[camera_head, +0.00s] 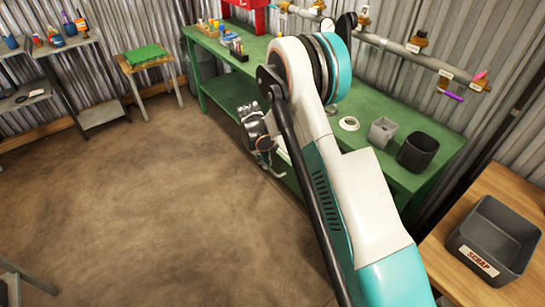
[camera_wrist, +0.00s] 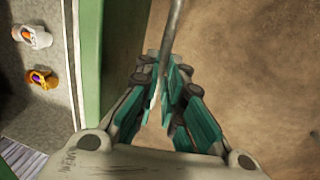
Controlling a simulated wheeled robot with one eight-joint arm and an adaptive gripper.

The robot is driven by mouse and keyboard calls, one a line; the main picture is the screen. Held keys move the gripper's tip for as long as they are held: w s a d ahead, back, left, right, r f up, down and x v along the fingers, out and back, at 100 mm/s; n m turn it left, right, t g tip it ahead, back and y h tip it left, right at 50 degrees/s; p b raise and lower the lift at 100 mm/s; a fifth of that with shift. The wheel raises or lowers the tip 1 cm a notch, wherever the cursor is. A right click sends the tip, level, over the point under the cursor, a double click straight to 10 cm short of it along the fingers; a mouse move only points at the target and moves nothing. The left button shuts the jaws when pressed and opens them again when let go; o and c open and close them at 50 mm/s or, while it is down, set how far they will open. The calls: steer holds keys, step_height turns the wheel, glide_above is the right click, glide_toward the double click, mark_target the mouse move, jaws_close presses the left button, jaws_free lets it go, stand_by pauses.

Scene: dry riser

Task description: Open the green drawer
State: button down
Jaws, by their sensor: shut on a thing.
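The green drawer's front (camera_wrist: 105,70) shows in the wrist view as an upright green band left of my gripper (camera_wrist: 166,78). Left of the band is a grey interior (camera_wrist: 60,110) holding two small fittings, one white and orange (camera_wrist: 36,36), one orange and purple (camera_wrist: 43,78); the drawer appears to stand at least partly open. A thin grey bar (camera_wrist: 176,25), seemingly its handle, runs between my teal fingertips, which are shut on it. In the head view my gripper (camera_head: 262,158) is at the near side of the green workbench (camera_head: 385,105); my arm hides most of the drawer.
The bench top holds a tape roll (camera_head: 349,123), a grey cup (camera_head: 382,132) and a dark bin (camera_head: 417,151). A scrap tray (camera_head: 495,238) stands on a wooden table at right. The brown floor beside my gripper is clear.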

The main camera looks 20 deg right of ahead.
steer(key=shift+s+a, duration=0.15)
steer(key=shift+a, duration=0.2)
steer(key=c, duration=1.7)
jaws_free()
steer(key=shift+f, duration=0.1)
steer(key=r, duration=0.4)
steer(key=a+r, duration=0.1)
steer(key=r, duration=0.3)
steer(key=a+r, duration=0.1)
steer(key=r, duration=0.2)
steer(key=shift+s+a+r, duration=0.1)
steer(key=shift+s+r, duration=0.25)
steer(key=shift+r, duration=0.05)
steer(key=shift+r, duration=0.1)
